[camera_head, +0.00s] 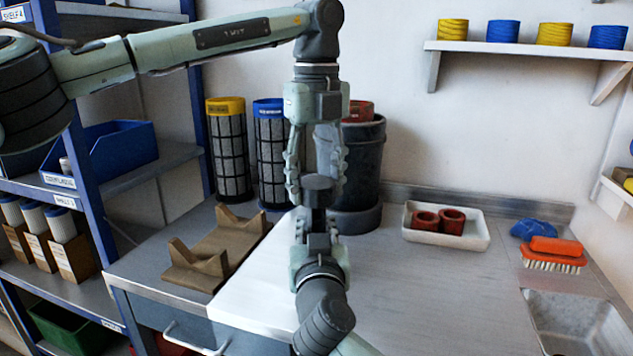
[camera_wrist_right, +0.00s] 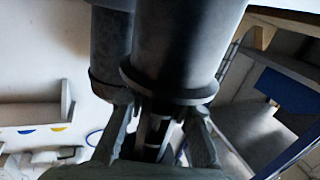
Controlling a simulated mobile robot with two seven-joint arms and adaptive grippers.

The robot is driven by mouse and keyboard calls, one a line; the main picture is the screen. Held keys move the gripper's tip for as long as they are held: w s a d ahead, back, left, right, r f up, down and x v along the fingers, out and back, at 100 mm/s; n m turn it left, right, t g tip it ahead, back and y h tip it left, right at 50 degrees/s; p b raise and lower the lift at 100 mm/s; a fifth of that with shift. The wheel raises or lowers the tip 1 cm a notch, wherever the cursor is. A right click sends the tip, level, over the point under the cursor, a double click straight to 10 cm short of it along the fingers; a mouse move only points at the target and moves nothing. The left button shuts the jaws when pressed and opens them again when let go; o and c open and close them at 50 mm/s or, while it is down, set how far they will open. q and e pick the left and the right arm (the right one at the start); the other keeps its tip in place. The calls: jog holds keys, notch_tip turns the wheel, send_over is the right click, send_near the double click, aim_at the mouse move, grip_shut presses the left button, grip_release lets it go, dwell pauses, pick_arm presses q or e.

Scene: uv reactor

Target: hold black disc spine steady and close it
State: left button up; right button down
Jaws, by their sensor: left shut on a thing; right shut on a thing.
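The black disc spine (camera_head: 318,184) stands upright between my grippers, in front of the dark vessel. My left gripper (camera_head: 317,172) points down from above and is shut around its upper part, where a grey body shows between the fingers. My right gripper (camera_head: 316,226) points up from below and is shut on the narrow dark stem under the disc. In the right wrist view, a wide dark cylinder (camera_wrist_right: 180,45) with a flange rises above the right fingers (camera_wrist_right: 158,130). The fingers hide much of the part, so whether its sections meet is unclear.
The dark vessel (camera_head: 361,165) stands close behind. Yellow-topped (camera_head: 229,150) and blue-topped (camera_head: 270,150) mesh cylinders stand left of it, behind a wooden cradle (camera_head: 205,262). A white tray (camera_head: 447,240) with red rings and an orange brush (camera_head: 555,252) lie right.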

pick_arm(q)
jog(key=m, duration=0.5)
jog(key=shift+m, duration=0.3)
jog(key=m, duration=0.7)
jog(key=shift+f, duration=0.1)
jog(key=m, duration=0.7)
jog(key=shift+m, duration=0.3)
jog(key=m, duration=0.7)
jog(key=o, duration=1.3)
jog(key=shift+r, duration=2.3)
